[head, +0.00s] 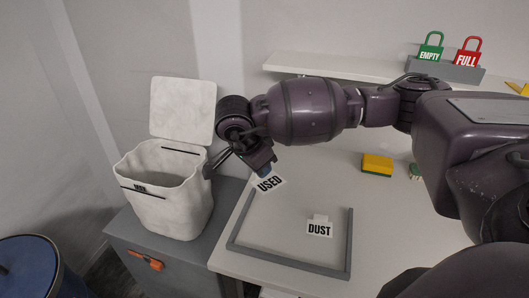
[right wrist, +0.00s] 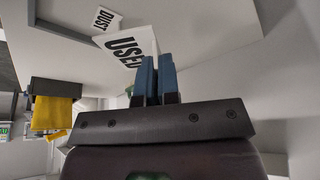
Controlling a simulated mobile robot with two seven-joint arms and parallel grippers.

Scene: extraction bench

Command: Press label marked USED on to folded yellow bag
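The white label marked USED (head: 270,183) is pinched between the blue fingertips of my right gripper (head: 264,171). The label also shows in the right wrist view (right wrist: 127,48), in front of the closed fingers (right wrist: 157,75). In the head view it is near the left corner of the grey frame on the bench; its height above the bench is hard to judge. A yellow thing (head: 518,88) is cut off at the right edge of the head view, and a yellow piece (right wrist: 55,115) shows in the right wrist view; I cannot tell whether either is the folded bag. My left gripper is out of view.
A DUST label (head: 319,228) lies inside the grey frame (head: 350,245). A white open bin (head: 175,210) stands on a grey cabinet (head: 190,262) at left. A yellow block (head: 377,165) lies on the bench.

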